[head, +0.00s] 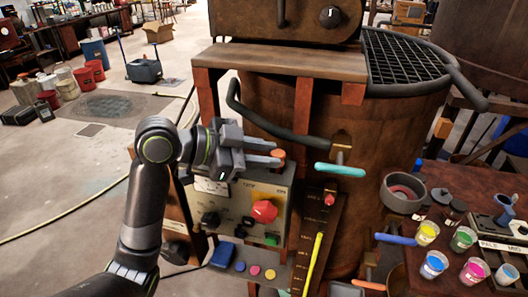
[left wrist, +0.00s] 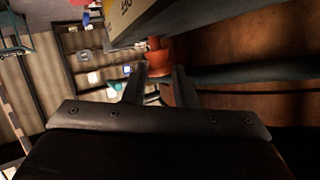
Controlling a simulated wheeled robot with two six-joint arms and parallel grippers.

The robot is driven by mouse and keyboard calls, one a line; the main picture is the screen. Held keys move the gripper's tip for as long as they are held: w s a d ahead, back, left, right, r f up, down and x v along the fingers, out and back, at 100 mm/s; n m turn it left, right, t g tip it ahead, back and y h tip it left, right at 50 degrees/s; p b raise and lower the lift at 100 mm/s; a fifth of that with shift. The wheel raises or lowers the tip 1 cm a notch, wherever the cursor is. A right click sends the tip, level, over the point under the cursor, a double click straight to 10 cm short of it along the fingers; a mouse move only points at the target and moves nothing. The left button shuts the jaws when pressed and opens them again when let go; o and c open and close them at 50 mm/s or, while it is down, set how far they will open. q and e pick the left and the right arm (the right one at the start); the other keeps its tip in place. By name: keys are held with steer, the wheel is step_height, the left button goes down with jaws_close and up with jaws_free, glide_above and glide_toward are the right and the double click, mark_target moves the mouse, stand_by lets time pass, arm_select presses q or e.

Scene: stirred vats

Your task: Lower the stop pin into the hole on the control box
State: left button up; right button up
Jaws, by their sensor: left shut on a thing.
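My left gripper (head: 281,157) is shut on the stop pin (head: 278,153), whose orange-red head shows at the fingertips. The pin is at the top right corner of the control box (head: 285,205), a pale box with a red knob and a black dial on its front. In the left wrist view the red pin (left wrist: 158,56) stands between the fingertips (left wrist: 160,80), close beside the edge of the control box (left wrist: 136,22). The hole is hidden, and I cannot tell whether the pin's lower end is in it. My right gripper is out of view.
The rusty vat (head: 370,130) stands just right of the box. A dark pipe (head: 265,122) and a wooden shelf (head: 285,62) are above. A turquoise handle (head: 340,170) is right of my gripper. Paint cups (head: 427,233) stand on the table at right.

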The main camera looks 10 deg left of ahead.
arm_select(q)
steer(key=shift+f+b, duration=0.45)
steer(key=shift+f, duration=0.15)
steer(key=o, duration=1)
steer(key=shift+o, duration=0.2)
steer(key=b+v, duration=0.4)
steer(key=v, duration=1.3)
steer(key=shift+a, duration=0.2)
